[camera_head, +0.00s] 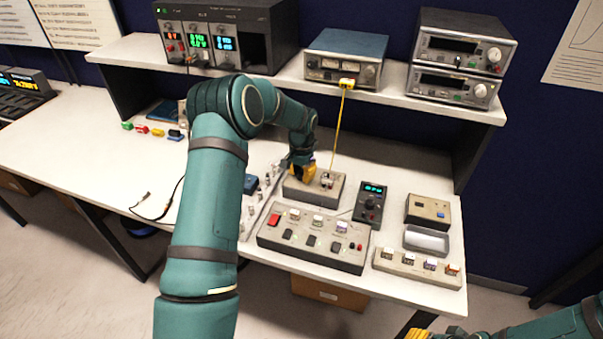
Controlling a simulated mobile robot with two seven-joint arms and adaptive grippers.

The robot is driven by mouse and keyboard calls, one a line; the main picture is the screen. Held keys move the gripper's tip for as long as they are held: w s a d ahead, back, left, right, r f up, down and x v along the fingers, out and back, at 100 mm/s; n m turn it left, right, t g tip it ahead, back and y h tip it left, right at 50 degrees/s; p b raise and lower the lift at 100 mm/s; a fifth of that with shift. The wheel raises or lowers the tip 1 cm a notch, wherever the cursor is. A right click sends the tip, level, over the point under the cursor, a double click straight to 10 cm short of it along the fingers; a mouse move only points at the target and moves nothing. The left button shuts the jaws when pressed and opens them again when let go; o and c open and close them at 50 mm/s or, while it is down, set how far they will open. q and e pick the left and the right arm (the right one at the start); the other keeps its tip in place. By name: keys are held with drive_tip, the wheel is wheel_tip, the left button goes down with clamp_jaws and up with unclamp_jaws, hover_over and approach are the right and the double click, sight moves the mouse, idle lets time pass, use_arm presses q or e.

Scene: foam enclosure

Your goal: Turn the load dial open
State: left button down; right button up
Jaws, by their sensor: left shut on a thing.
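A grey box (332,197) sits mid-bench, with a yellow lead running from its top up to the instrument on the shelf. My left gripper (303,174) reaches down onto the left part of this box, its yellow fingertips close together at the box's top. It is shut on what I take to be the load dial, which the fingers and wrist hide; its angle cannot be read. My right gripper (420,334) shows only as a yellow tip at the bottom edge, low and away from the bench, so its opening cannot be seen.
A grey switch panel (312,255) lies just in front of the box. A black meter (370,203) with a lit display stands to its right. Further right are a small box (428,211), a tray (427,241) and a connector strip (417,268). The shelf (400,97) overhangs behind.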

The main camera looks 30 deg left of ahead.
use_arm(q)
drive_tip(key=shift+n, duration=0.4)
drive_tip(key=n+b, duration=0.1)
drive_tip(key=n, duration=0.1)
drive_tip(key=shift+n, duration=0.4)
drive_tip(key=n, duration=0.4)
drive_tip(key=shift+n+b, duration=0.3)
drive_tip(key=n, duration=0.4)
drive_tip(key=shift+n, duration=0.3)
drive_tip(key=n+p, duration=0.1)
drive_tip(key=n, duration=0.4)
drive_tip(key=c, duration=0.7)
unclamp_jaws()
drive_tip(key=shift+r, duration=0.15)
